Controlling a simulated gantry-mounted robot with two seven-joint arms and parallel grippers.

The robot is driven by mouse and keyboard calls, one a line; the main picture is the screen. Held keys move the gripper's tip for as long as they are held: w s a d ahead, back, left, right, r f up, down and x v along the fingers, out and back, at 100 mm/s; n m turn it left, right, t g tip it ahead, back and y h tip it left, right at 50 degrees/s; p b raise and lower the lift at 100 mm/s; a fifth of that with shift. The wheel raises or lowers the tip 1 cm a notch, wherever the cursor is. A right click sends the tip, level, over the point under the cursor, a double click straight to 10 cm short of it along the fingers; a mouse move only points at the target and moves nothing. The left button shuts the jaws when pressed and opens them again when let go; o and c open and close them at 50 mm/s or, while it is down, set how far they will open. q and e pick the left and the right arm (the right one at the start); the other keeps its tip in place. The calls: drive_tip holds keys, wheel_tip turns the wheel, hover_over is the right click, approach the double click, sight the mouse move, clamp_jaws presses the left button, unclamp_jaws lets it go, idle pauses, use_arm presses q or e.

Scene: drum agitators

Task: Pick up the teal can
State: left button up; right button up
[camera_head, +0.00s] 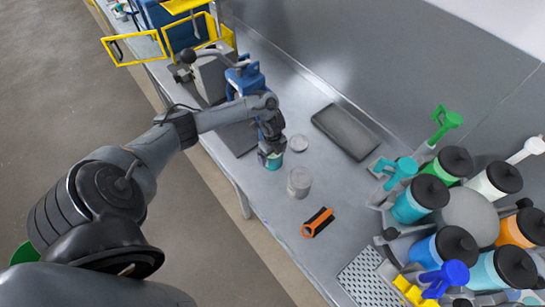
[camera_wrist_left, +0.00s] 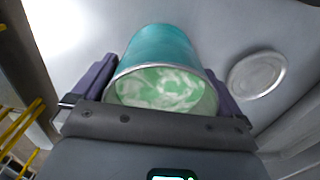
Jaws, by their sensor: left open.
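The teal can (camera_head: 273,163) stands near the front edge of the grey bench, mostly hidden under my left gripper (camera_head: 271,150). In the left wrist view the teal can (camera_wrist_left: 160,48) sits between the two fingers of my left gripper (camera_wrist_left: 158,78). Its top is open and shows swirled green and white contents. The fingers are open, one on each side of the can; I cannot tell whether either touches it. My right gripper is not in view.
Several coloured drums and pumps crowd the right. A machine with yellow frames (camera_head: 135,48) stands at the far left.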

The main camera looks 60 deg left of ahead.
use_arm(q)
drive_tip(key=shift+f, duration=0.1)
drive_tip(key=c, duration=1.1)
drive_tip(key=shift+r, duration=0.25)
drive_tip(key=shift+r+p, duration=0.8)
drive_tip(key=shift+r, duration=3.85)
drive_tip(key=w+d+r+n+p, duration=0.1)
drive_tip(key=d+r+n+p, duration=0.1)
drive_tip(key=d+r+n, duration=0.3)
drive_tip(key=w+d+r+n+p, duration=0.1)
drive_tip(key=d+r+n+p, duration=0.2)
drive_tip(key=d, duration=1.1)
drive_tip(key=w+d+r+n+p, duration=0.1)
drive_tip(key=d+r+n+p, duration=0.2)
drive_tip(key=d+r+n, duration=0.5)
drive_tip(key=shift+d+r, duration=0.3)
drive_tip(key=shift+d, duration=0.25)
drive_tip(key=shift+d+r, duration=0.3)
drive_tip(key=shift+d, duration=0.2)
